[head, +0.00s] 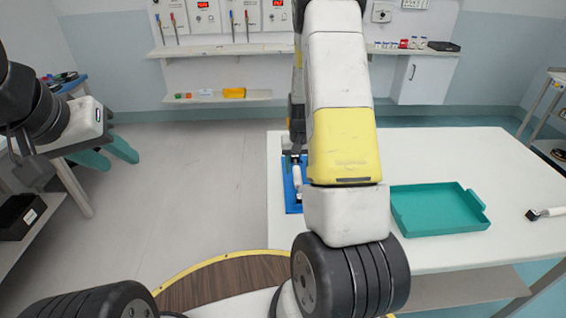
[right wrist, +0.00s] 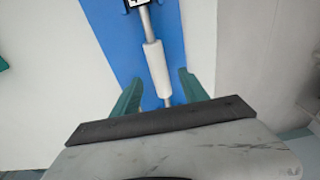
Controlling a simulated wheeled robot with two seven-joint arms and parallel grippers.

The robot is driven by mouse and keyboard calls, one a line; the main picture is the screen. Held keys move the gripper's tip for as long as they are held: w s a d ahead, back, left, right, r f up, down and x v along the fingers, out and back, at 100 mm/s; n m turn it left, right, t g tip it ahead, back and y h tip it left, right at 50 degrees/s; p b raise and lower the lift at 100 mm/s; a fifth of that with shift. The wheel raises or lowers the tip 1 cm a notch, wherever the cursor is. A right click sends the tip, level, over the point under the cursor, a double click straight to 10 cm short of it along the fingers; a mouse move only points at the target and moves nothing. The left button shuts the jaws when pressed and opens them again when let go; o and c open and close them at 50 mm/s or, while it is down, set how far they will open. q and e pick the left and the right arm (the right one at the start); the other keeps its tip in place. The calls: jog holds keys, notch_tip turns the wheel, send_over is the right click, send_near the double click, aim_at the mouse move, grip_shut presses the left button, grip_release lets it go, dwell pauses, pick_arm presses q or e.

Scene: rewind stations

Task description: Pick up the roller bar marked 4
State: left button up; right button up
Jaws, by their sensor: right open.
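In the head view the bar (head: 297,178) and blue mat (head: 288,200) are partly hidden by my right arm. My right gripper (right wrist: 160,78) is open, its teal fingers on either side of the white sleeve. It is hidden in the head view. My left gripper (head: 108,155) is open and empty, left of the table.
An empty teal tray (head: 408,228) stands on the white table (head: 420,155), right of my right arm. Another bar with a black end (head: 548,212) lies at the table's right. Wall shelves (head: 215,98) and a white cabinet (head: 420,80) are behind.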

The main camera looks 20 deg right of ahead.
aim_at(297, 174)
jog(key=shift+f, duration=1.6)
jog(key=shift+c, duration=0.4)
grip_shut()
jog(key=shift+w, duration=0.1)
